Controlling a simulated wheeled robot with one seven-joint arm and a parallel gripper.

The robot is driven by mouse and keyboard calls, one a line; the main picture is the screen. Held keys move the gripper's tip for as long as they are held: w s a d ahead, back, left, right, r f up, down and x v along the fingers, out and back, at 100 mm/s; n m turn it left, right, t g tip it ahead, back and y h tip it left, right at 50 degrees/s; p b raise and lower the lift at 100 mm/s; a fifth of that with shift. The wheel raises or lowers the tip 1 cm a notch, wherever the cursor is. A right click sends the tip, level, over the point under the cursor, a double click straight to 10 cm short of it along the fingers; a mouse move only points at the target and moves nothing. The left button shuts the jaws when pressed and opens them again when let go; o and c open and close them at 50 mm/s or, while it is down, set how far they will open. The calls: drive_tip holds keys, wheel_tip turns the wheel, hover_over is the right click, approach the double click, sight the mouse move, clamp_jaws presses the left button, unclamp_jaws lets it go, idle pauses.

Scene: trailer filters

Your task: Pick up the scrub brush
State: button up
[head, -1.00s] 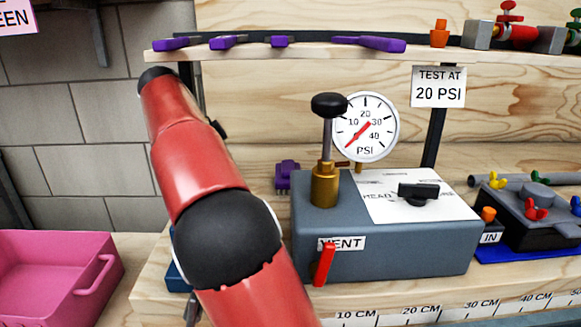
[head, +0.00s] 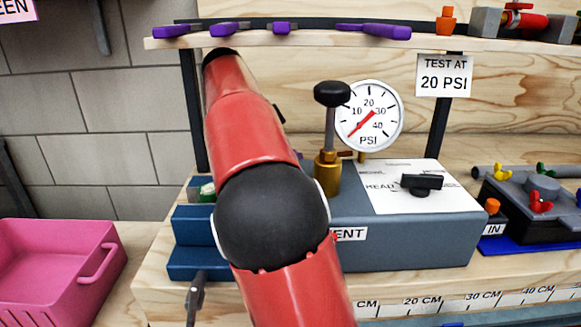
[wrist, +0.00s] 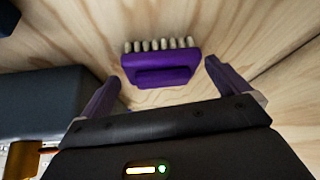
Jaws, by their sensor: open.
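The scrub brush (wrist: 162,68) is a purple block with a row of pale bristles along its far edge. In the wrist view it lies against a wood-grain surface, just ahead of my gripper. My gripper (wrist: 162,76) is open, with one purple finger on either side of the brush's line. The brush appears roughly centred between the fingers, and no contact shows. In the head view my red and black arm hides both the brush and the gripper.
A grey-blue test box (head: 425,240) with a gauge (head: 369,115) stands right of my arm; the box's dark side also shows at left in the wrist view (wrist: 55,100). A blue stepped holder (head: 190,245) is left of my arm. A shelf (head: 420,42) runs above.

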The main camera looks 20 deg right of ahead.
drive_tip(key=shift+s+d+f, duration=0.1)
drive_tip(key=shift+d+f, duration=0.2)
drive_tip(key=shift+d, duration=0.2)
drive_tip(key=shift+s+d+f, duration=0.1)
drive_tip(key=shift+d+f, duration=0.15)
drive_tip(key=shift+d, duration=0.25)
drive_tip(key=shift+c, duration=0.3)
drive_tip(key=c, duration=0.7)
drive_tip(key=shift+d+r, duration=0.1)
drive_tip(key=shift+r, duration=0.2)
drive_tip(key=shift+c, duration=0.2)
